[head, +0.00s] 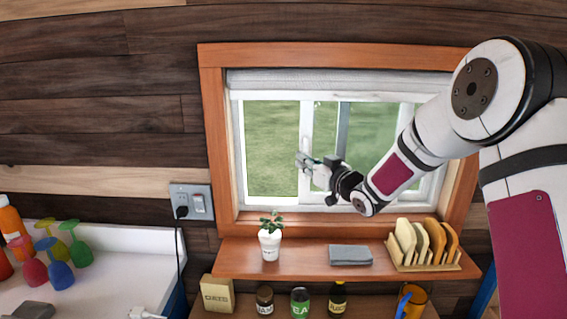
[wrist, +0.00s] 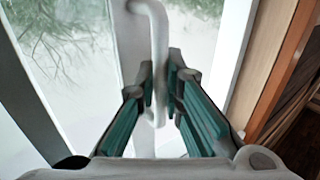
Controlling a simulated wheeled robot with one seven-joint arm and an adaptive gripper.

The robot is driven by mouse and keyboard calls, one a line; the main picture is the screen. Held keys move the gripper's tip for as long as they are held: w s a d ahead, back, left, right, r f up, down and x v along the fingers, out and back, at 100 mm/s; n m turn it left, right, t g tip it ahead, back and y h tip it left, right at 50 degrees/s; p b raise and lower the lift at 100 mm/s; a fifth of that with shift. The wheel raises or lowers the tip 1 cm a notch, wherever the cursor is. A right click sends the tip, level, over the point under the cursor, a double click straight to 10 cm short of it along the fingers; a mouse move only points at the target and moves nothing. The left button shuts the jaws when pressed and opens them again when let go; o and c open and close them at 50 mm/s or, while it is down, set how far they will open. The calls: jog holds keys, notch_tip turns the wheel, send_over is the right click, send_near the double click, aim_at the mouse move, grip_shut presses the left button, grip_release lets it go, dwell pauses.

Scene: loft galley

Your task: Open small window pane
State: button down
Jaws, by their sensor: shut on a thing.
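The window (head: 272,150) has white frames and several glass areas with grass outside, set in an orange-brown wooden surround. A white upright frame member (head: 306,125) stands at the gripper. My gripper (head: 303,160) reaches in from the right in front of it. In the wrist view, a curved white handle (wrist: 158,30) runs down between the teal-sided fingers of my gripper (wrist: 161,72). The fingers are closed on the handle, one on each side. The head view does not show the handle clearly.
A wooden shelf (head: 308,265) below the window holds a potted plant (head: 270,243), a folded grey cloth (head: 350,255) and a rack with boards (head: 425,262). Jars stand below. A white counter (head: 110,265) with colored glasses is at left.

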jog(key=shift+d, duration=1.25)
jog(key=c, duration=2)
grip_release()
jog(key=shift+o, duration=0.2)
jog(key=shift+s, duration=0.1)
jog(key=v, duration=1.2)
jog(key=shift+r, duration=0.1)
